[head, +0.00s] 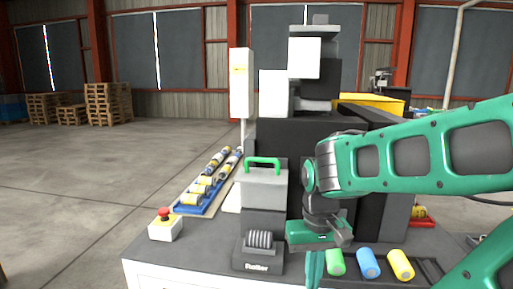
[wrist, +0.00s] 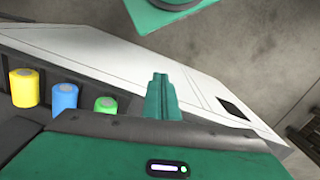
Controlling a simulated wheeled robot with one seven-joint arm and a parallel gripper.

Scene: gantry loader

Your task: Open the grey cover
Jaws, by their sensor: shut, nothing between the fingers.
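The grey cover (head: 264,188) sits on a dark machine near the middle of the head view. It has a green arched handle (head: 262,161) on top and looks closed. My gripper (head: 314,272) is to the right of the cover and lower, with its fingers pointing down near the front edge of the bench. It is apart from the handle. In the wrist view my gripper (wrist: 161,98) shows its fingers together with nothing between them. The cover is not in the wrist view.
Green (head: 335,262), blue (head: 368,263) and yellow (head: 401,264) cylinders lie in a dark rack right of my gripper. A black roller unit (head: 258,245) stands below the cover. A red stop button (head: 164,216) and a blue tray (head: 191,209) are left.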

